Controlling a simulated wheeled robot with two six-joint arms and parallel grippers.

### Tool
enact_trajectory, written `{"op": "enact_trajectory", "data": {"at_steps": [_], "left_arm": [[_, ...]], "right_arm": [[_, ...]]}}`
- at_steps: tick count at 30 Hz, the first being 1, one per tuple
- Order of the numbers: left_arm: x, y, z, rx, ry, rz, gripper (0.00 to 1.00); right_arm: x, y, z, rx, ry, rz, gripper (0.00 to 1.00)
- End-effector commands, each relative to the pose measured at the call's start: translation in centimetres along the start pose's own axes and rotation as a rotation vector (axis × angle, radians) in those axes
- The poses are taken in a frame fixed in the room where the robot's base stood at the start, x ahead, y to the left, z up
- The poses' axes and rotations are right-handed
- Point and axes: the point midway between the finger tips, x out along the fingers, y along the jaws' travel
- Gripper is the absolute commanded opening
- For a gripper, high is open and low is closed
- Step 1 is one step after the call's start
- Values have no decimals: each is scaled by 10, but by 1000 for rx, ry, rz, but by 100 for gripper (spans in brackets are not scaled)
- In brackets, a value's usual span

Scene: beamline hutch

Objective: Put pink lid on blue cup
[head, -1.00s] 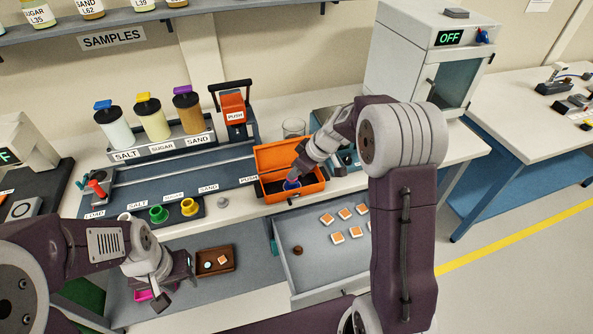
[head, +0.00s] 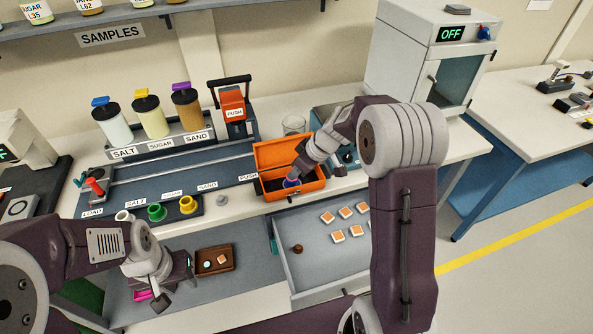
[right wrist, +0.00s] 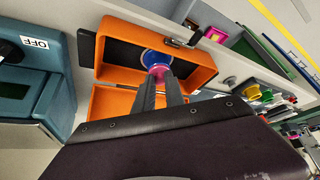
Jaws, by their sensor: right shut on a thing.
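The blue cup (right wrist: 152,57) is inside the open orange box, its round rim showing in the right wrist view. A bit of its blue also shows in the head view (head: 291,183). The pink lid (right wrist: 160,69) is between the fingertips of my right gripper (right wrist: 161,77), which is shut on it. The lid is at the cup's mouth and overlaps it in the picture; I cannot tell whether they touch. My left gripper (head: 166,291) hangs low at the left, over the lower shelf and away from the cup; its fingers are too unclear to judge.
The orange box (head: 311,187) stands at the bench's front edge with its lid up. Below it is an open drawer (head: 345,268) with several square pieces. A brown tray (head: 229,264) and a magenta item (head: 143,295) lie near my left gripper. A dark rack (head: 203,216) holds coloured cups.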

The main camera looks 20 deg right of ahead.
Motion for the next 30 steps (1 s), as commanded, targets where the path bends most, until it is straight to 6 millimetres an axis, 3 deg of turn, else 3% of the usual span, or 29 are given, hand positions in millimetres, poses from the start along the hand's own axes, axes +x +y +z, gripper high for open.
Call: {"op": "enact_trajectory", "data": {"at_steps": [2,3,5,16,24,30], "left_arm": [[0,0,0,0,0,0,36],[0,0,0,0,0,0,36],[0,0,0,0,0,0,36],[0,0,0,0,0,0,36],[-2,0,0,0,0,0,36],[-2,0,0,0,0,0,36]], "right_arm": [[0,0,0,0,0,0,0],[0,0,0,0,0,0,23],[0,0,0,0,0,0,40],[-6,0,0,-1,1,1,40],[-63,1,-1,0,3,4,40],[-88,0,0,1,1,2,40]]}}
